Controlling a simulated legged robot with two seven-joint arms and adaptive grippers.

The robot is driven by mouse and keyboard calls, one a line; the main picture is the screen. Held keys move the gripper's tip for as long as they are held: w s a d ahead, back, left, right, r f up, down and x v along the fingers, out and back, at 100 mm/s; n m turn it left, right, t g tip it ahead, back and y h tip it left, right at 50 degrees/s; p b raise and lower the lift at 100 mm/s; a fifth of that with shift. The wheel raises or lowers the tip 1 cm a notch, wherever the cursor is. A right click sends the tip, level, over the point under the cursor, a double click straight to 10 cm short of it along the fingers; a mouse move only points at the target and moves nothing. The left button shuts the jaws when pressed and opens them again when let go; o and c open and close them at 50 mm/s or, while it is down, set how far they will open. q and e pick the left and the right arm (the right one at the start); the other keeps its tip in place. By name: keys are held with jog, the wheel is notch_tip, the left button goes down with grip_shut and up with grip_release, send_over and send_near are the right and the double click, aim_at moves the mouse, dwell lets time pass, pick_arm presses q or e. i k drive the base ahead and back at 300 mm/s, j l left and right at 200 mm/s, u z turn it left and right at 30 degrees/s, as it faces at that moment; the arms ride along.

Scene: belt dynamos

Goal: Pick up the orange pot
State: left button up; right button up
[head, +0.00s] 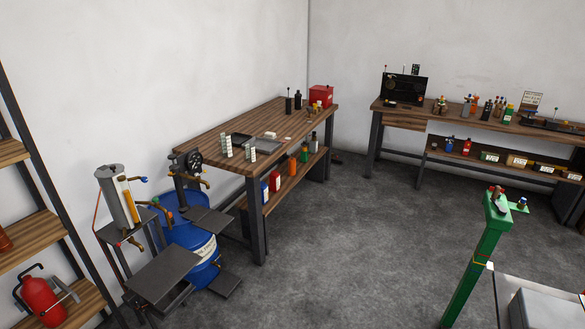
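I cannot surely tell which thing is the orange pot. An orange-red rounded object (4,241) sits on the middle board of the left shelf, cut off by the picture's left edge. Small orange containers (292,165) stand on the lower shelf of the middle workbench (215,138). Another small orange item (474,105) stands among bottles on the far right bench (400,113). Neither of my grippers is in view.
A blue drum (188,240) and a grey cylinder on a stand (118,200) are at the left. A red extinguisher-like canister (42,300) is on the low left shelf. A green post (480,262) stands at the right. The grey floor (340,250) in the middle is clear.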

aim_at(291, 163)
jog(key=i+l+z, duration=0.3)
jog(key=i, duration=0.65)
jog(key=i+z, duration=0.3)
jog(key=i, duration=2.8)
